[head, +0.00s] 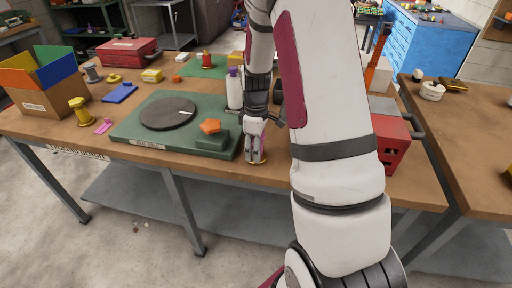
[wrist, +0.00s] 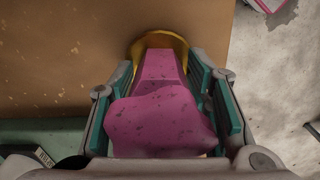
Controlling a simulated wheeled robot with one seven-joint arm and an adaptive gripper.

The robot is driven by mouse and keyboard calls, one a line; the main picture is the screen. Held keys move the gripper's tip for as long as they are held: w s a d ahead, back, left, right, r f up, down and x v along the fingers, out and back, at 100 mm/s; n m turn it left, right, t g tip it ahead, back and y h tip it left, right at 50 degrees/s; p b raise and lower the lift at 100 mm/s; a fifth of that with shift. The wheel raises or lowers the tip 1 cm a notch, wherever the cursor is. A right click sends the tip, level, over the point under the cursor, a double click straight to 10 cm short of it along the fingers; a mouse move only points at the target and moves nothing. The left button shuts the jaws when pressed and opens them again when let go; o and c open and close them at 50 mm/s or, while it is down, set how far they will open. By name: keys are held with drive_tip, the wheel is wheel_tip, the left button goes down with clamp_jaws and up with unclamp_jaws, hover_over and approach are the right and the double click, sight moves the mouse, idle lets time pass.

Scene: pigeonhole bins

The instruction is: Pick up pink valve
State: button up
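The pink valve (wrist: 158,115) is between the two fingers of my gripper (wrist: 165,100) in the wrist view. It has a pink, speckled body and head and a round yellow base (wrist: 140,47). The teal finger pads lie close along both sides of it; I cannot tell whether both press on it. In the head view my gripper (head: 255,150) points down at the table's front edge, with the valve's yellow base (head: 257,161) at the tabletop. My fingers hide most of the valve there.
A green board with a grey disc (head: 168,113) and an orange piece (head: 210,126) lies left of my gripper. A white bottle (head: 234,92) stands just behind. A red toolbox (head: 391,141) is to the right. A yellow valve (head: 80,111) stands farther left.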

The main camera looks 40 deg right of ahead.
clamp_jaws()
drive_tip(key=shift+r, duration=0.1)
wheel_tip(320, 180, up, 10)
drive_tip(key=shift+f, duration=0.1)
idle(0.4)
